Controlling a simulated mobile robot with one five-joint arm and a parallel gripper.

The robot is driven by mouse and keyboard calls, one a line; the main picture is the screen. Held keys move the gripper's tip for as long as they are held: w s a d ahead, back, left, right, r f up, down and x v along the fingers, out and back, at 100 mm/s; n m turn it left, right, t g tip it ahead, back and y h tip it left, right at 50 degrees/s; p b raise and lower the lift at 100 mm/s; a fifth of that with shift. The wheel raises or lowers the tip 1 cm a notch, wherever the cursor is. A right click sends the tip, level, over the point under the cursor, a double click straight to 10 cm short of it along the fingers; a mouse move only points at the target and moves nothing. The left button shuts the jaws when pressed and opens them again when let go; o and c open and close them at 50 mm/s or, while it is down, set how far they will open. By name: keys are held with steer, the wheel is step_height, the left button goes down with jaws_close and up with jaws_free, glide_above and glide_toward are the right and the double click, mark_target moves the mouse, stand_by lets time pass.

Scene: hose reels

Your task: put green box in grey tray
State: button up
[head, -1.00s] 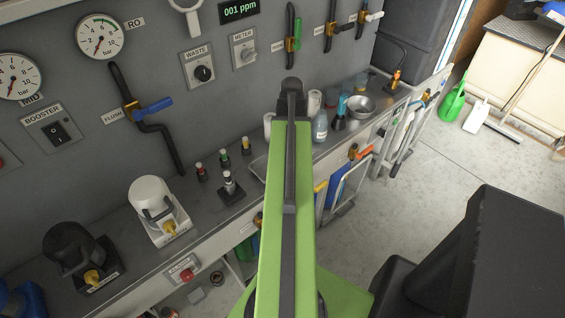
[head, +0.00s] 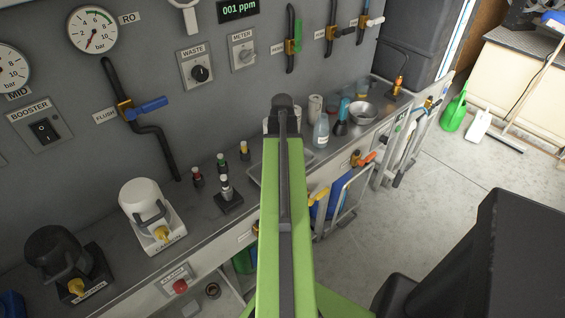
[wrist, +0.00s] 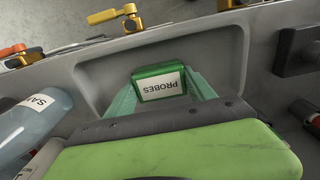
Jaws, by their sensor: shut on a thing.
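The green box (wrist: 160,83), with a white "PROBES" label, is between the fingers of my gripper (wrist: 163,92) in the wrist view. The gripper is shut on it. The grey tray (wrist: 95,80) lies behind and around the box in that view, its raised rim passing beyond the box. The box appears over the tray; I cannot tell whether it touches the bottom. In the head view a small part of the grey tray (head: 254,170) shows on the bench left of my arm, which hides the gripper and box.
A bottle (wrist: 35,125) stands close at the left in the wrist view. A dark fitting (wrist: 297,50) is at the right.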

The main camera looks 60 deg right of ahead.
steer(key=o, duration=1.4)
step_height(320, 180, up, 12)
steer(key=p, duration=1.2)
steer(key=shift+r+p, duration=0.15)
steer(key=shift+p, duration=0.15)
steer(key=shift+s, duration=0.1)
